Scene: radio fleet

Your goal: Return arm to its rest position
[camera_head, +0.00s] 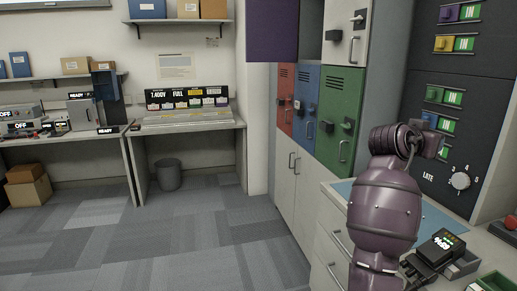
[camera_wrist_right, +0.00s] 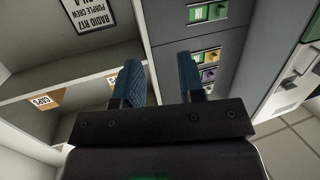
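My right arm (camera_head: 387,212), purple, rises from the bottom right of the head view and bends at a ringed joint. It is raised over the counter, in front of the cabinets and the dark panel. In the right wrist view my right gripper (camera_wrist_right: 163,80) shows two blue-padded fingers spread apart with nothing between them. In the head view its fingers cannot be made out. My left arm and gripper are in neither view.
The dark panel (camera_head: 432,160) with IN tags and a dial (camera_head: 460,181) stands close to the right arm. A black handheld device (camera_head: 438,250) sits on the counter. Red, blue and green (camera_head: 340,118) lockers stand behind. The carpet (camera_head: 185,245) is clear. The wrist view shows shelves (camera_wrist_right: 62,80).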

